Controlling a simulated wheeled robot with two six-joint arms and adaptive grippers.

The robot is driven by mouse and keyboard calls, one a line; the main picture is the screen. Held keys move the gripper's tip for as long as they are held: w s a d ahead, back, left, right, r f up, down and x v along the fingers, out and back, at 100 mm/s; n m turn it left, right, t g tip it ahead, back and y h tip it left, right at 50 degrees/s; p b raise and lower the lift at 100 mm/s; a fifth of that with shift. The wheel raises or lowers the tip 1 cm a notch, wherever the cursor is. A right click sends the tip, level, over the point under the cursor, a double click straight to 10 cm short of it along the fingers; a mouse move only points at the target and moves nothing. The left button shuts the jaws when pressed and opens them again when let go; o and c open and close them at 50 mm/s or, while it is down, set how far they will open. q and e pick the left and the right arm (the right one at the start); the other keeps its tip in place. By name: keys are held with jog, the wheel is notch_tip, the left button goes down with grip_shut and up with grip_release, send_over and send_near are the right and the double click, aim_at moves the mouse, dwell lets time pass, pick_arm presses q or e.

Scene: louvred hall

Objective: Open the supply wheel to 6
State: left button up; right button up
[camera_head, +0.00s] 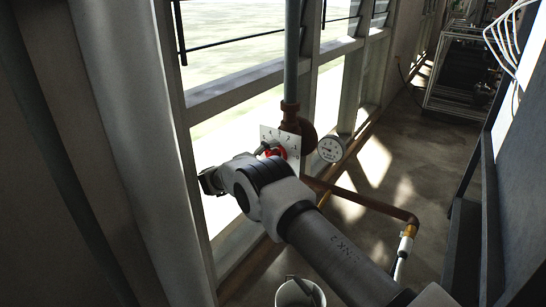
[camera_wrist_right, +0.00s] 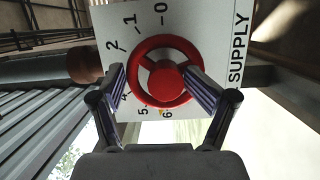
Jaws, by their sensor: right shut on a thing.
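The red supply wheel (camera_wrist_right: 150,43) sits on a white dial plate (camera_wrist_right: 221,40) lettered SUPPLY, with numbers from 0 at the top round to 6 at the bottom. A small yellow-orange mark (camera_wrist_right: 163,112) shows below the wheel's rim, close to the 6. In the head view the wheel (camera_head: 276,153) is partly hidden by my right arm. My right gripper (camera_wrist_right: 158,88) is shut on the wheel, one finger on each side of its lower half. The left finger hides the 3 and part of the 4. My left gripper is not in view.
A round gauge (camera_head: 331,148) is right of the plate; its reading is too small to tell. A rusty pipe (camera_head: 365,200) runs right to a hose fitting (camera_head: 406,240). A white bucket (camera_head: 286,296) stands below my arm. Louvred windows line the left; floor (camera_head: 400,150) is clear beyond.

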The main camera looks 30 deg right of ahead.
jog(key=shift+a+f, duration=0.1)
jog(key=shift+f, duration=0.25)
pick_arm(q)
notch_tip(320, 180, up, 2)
jog(key=shift+p, duration=1)
pick_arm(e)
jog(key=s+a, duration=0.1)
jog(key=a, duration=0.5)
jog(key=shift+s+a, duration=0.25)
